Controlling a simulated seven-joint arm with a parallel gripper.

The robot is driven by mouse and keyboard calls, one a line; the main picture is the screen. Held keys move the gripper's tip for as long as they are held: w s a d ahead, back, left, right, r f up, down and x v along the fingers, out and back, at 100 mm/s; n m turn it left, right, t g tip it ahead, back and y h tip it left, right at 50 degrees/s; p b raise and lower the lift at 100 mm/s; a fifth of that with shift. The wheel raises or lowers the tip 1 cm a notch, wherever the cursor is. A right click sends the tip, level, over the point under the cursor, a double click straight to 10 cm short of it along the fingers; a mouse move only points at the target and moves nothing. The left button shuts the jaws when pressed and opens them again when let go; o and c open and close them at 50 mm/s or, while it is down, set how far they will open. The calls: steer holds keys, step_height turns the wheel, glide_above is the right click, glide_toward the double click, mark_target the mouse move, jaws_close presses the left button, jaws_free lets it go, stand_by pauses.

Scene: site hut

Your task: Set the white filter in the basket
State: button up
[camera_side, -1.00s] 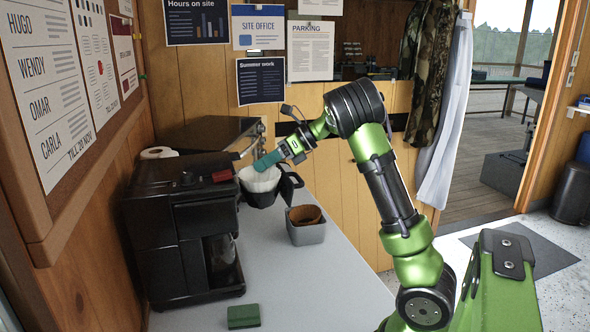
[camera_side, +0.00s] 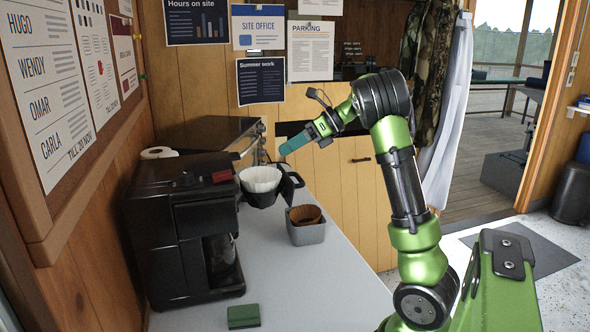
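The white filter (camera_side: 260,176) sits inside the black basket (camera_side: 262,198), its fluted rim standing above the basket's edge. The basket is at the right side of the black coffee machine (camera_side: 185,235), with its black handle pointing right. My gripper (camera_side: 284,150) is above and to the right of the filter, clear of it, with its teal fingers pointing down and left. No white filter shows at the fingers. From this side I cannot see a gap between the fingers.
A grey bin (camera_side: 306,235) with brown filters stands on the counter right of the basket. A green sponge (camera_side: 243,317) lies at the front. A paper roll (camera_side: 159,152) is behind the machine. The counter's front right (camera_side: 320,285) is clear.

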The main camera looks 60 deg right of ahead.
steer(key=s+a+f+n+g+h, duration=0.1)
steer(key=s+a+n, duration=0.3)
steer(key=a+n, duration=0.5)
steer(key=s+a+f+n+h, duration=0.2)
steer(key=s+a+n, duration=0.2)
steer(key=a+n, duration=0.5)
steer(key=s+a+f+n+g+h, duration=0.1)
steer(key=s+a+f+n, duration=0.1)
steer(key=s+a+n, duration=0.3)
steer(key=a+n, duration=0.4)
steer(key=n, duration=0.2)
steer(key=shift+f+g+h, duration=0.3)
steer(key=shift+f, duration=0.05)
